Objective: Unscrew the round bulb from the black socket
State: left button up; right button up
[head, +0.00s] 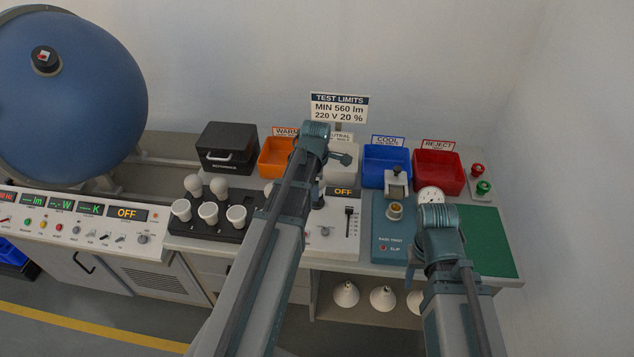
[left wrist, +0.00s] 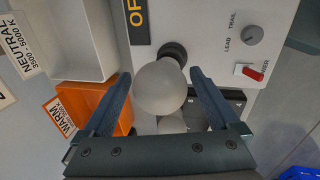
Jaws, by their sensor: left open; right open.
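In the left wrist view the round frosted bulb (left wrist: 160,88) sits at the black socket (left wrist: 174,53) on the light grey panel (left wrist: 215,20). My left gripper (left wrist: 160,85) is open, with one finger on each side of the bulb. A gap shows between bulb and fingers on both sides. In the head view my left arm hides this bulb and socket. My right gripper (head: 413,262) is open at the front of the blue-grey base-twist unit (head: 388,238), apart from the bulb.
A black rack (head: 206,228) with several white bulbs stands left of the panel. Orange (head: 276,158), white, blue (head: 386,166) and red (head: 438,172) bins line the back. A green mat (head: 487,240) lies clear at right. A large blue sphere (head: 70,95) stands at left.

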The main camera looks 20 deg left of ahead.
pick_arm(q)
jog(key=m+h, duration=0.1)
jog(key=m, duration=0.5)
jog(key=m+h, duration=0.1)
jog(key=m, duration=0.4)
jog(key=shift+d+m, duration=0.1)
jog(key=shift+m, duration=0.2)
jog(key=c, duration=1.2)
jog(key=n, duration=0.6)
jog(key=shift+y, duration=0.4)
jog(key=shift+c, duration=0.2)
jog(key=n+y, duration=0.1)
jog(key=n, duration=0.5)
jog(key=n+y, duration=0.1)
jog(key=n, duration=0.5)
jog(key=shift+w+g, duration=0.15)
jog(key=shift+g, duration=0.25)
jog(key=n, duration=0.5)
jog(key=shift+g+y, duration=0.4)
